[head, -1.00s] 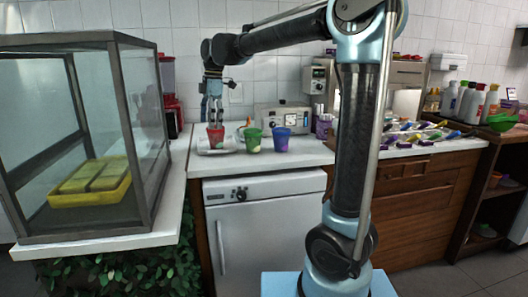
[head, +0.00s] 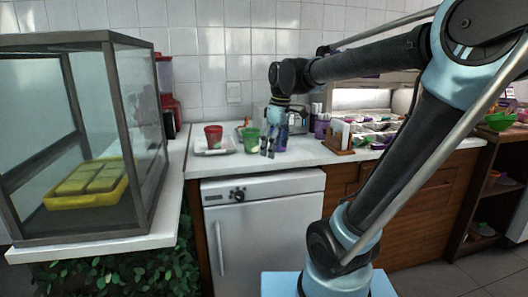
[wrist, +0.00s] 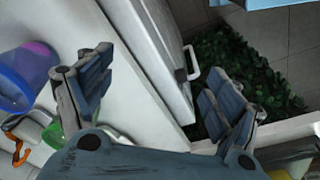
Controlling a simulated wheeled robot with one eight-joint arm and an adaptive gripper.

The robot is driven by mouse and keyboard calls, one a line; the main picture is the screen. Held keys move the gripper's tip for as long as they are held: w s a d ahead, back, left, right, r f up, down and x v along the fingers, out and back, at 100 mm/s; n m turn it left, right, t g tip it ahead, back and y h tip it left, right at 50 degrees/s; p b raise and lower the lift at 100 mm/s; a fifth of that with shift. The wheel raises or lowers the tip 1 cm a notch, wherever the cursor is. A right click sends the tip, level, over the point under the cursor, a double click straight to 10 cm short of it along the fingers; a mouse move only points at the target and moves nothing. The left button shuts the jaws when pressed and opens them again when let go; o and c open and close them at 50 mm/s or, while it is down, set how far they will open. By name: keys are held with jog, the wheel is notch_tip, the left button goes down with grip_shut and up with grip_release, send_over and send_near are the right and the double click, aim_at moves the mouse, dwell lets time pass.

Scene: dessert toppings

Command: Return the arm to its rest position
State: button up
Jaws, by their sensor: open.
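My gripper (head: 268,153) hangs over the front part of the white counter, its fingers pointing down, to the right of the green cup (head: 250,141). In the wrist view my gripper (wrist: 160,88) shows two widely spread fingers with nothing between them. The red cup (head: 213,137) stands on a white tray (head: 226,149) to the left, apart from the gripper. A blue-purple cup (head: 283,140) is partly hidden behind the gripper; it also shows at the left of the wrist view (wrist: 20,82).
A glass case (head: 150,130) with a yellow tray (head: 85,204) stands at the left. A wooden holder (head: 338,146) and several toppings are on the counter to the right. A white appliance (head: 265,225) is under the counter. Open floor lies at the lower right.

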jog(key=s+d+f+m+t+h, duration=0.1)
jog(key=s+d+f+m, duration=1.1)
jog(key=s+d+f, duration=0.3)
notch_tip(320, 180, down, 3)
jog(key=shift+d+f, duration=0.1)
jog(key=shift+d, duration=0.05)
jog(key=shift+s, duration=0.1)
